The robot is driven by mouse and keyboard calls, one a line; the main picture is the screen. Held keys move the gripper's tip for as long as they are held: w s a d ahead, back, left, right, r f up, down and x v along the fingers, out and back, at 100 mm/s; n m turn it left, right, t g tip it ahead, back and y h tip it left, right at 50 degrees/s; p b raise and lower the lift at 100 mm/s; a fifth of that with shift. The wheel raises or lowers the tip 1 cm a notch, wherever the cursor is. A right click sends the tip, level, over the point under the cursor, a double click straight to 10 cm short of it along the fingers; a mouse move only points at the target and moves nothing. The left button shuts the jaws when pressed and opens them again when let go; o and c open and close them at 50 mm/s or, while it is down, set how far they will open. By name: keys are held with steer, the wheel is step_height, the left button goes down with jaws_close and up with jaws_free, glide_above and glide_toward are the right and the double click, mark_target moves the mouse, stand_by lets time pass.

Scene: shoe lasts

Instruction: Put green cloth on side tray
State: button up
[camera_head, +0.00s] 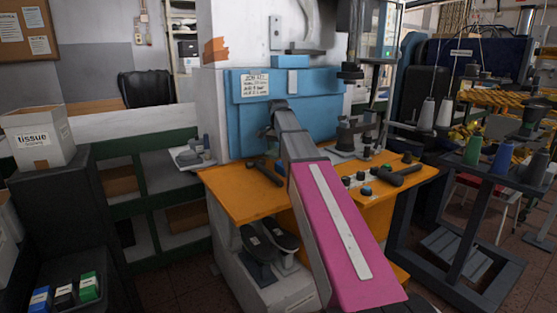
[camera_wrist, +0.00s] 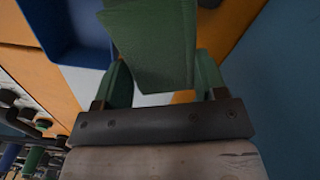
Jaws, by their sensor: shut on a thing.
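The green cloth (camera_wrist: 155,40) fills the upper middle of the wrist view. My gripper (camera_wrist: 163,80) is shut on it, and the cloth extends past the fingers. In the head view my arm reaches forward over the orange bench (camera_head: 236,192). The cloth cannot be made out there, and the gripper's fingertips are hidden or too small to tell. A blue tray-like shape with a raised rim (camera_wrist: 62,50) shows at the upper left of the wrist view. I cannot tell whether it is the side tray. Whether the cloth touches anything below is unclear.
Dark tools (camera_head: 265,173) and several small knobs lie on the bench. A blue machine panel (camera_head: 235,125) rises behind it. Two dark shoe lasts (camera_head: 268,240) sit below. Thread cones (camera_head: 473,150) stand on a rack at right.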

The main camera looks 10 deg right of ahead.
steer(key=shift+w+d+f, duration=0.2)
steer(key=shift+w+f, duration=0.05)
steer(key=shift+f, duration=0.1)
steer(key=shift+s+f, duration=0.15)
steer(key=shift+f, duration=1.75)
steer(key=c, duration=0.4)
steer(key=o, duration=1.1)
steer(key=shift+f, duration=0.1)
step_height(320, 180, up, 12)
steer(key=shift+r, duration=0.2)
